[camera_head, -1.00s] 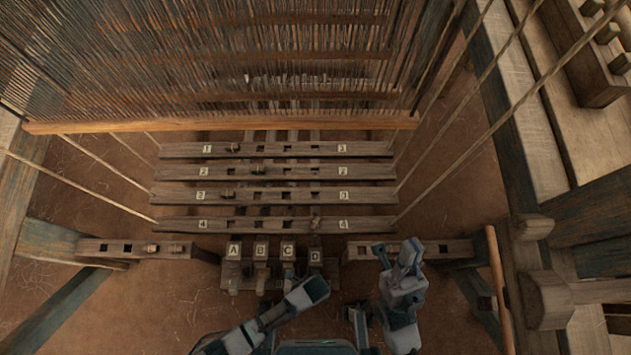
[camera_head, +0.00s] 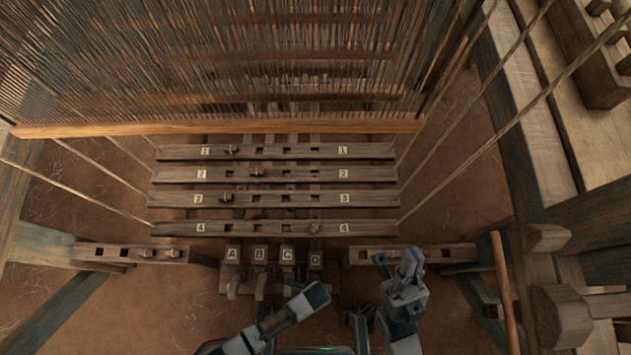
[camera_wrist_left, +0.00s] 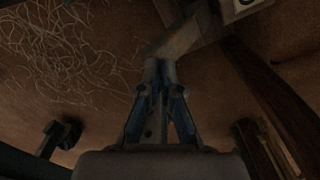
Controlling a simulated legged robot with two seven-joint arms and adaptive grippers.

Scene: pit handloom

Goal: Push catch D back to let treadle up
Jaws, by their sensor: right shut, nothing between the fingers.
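The treadle block marked D (camera_head: 316,261) is the rightmost of the lettered row at the bottom centre in the head view. Its face looks darker and a little lower than the others. I cannot clearly make out its catch. My left forearm reaches in below the row, and its gripper is hidden in the head view. In the left wrist view my left gripper (camera_wrist_left: 158,68) has its fingers drawn together, pointing towards a dark wooden piece (camera_wrist_left: 182,38); contact cannot be told. My right gripper (camera_head: 393,263) is shut and empty, right of D and in front of the right beam.
Blocks A (camera_head: 232,254), B (camera_head: 260,254) and C (camera_head: 287,254) stand close beside D. Short beams flank the row on the left (camera_head: 130,252) and right (camera_head: 435,253). Numbered bars (camera_head: 275,228) lie behind. Slanting cords (camera_head: 470,160) run at both sides.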

